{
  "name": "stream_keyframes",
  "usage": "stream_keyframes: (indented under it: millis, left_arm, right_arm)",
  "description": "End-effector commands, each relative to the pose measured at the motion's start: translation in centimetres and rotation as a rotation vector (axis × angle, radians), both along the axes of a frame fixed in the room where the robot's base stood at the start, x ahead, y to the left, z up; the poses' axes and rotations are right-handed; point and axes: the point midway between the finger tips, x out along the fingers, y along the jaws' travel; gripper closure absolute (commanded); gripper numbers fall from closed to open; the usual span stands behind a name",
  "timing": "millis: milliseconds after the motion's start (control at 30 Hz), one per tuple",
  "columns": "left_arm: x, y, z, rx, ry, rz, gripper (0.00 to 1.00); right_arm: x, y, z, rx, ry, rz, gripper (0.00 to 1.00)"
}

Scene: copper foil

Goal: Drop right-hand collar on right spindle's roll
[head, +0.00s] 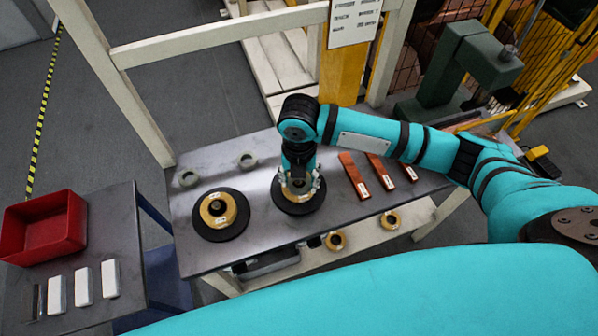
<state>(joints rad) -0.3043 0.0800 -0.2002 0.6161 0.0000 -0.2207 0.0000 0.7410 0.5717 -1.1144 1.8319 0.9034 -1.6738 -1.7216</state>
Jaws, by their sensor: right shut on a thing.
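My right gripper (299,186) comes down from above onto the right spindle's black round base (287,207). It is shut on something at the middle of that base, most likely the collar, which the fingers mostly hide. The right spindle and its roll are largely covered by the gripper. I cannot tell whether the held thing touches the roll. The left spindle carries a gold-coloured roll (211,217) on a black disc (219,234), with a dark centre. Two small grey ring-shaped pieces (187,179) (247,161) sit at the table's back left. My left gripper is not in view.
The grey metal table (262,236) holds several orange-brown strips (352,172) right of the gripper. Gold rolls (335,241) lie on a lower shelf. A side table at left holds a red bin (40,228) and pale blocks (82,285). A green machine (455,70) stands behind right.

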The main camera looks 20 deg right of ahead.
Motion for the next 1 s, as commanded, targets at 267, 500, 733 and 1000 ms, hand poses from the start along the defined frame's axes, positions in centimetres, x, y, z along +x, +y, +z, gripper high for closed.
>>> stream_keyframes:
  millis: [267,500,733,1000]
  left_arm:
    - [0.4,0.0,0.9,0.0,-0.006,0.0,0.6]
    - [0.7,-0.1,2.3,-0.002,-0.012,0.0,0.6]
    - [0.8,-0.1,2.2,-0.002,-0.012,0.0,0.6]
    - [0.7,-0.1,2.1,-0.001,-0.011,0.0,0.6]
  right_arm:
    - [2.9,-0.7,0.0,0.0,-0.001,-0.002,0.92]
    - [2.6,-0.7,-3.4,0.0,0.001,0.0,0.92]
    - [2.7,-0.7,-3.8,0.001,-0.001,0.001,0.92]
    - [2.6,-0.7,-4.2,0.0,0.0,0.0,0.44]
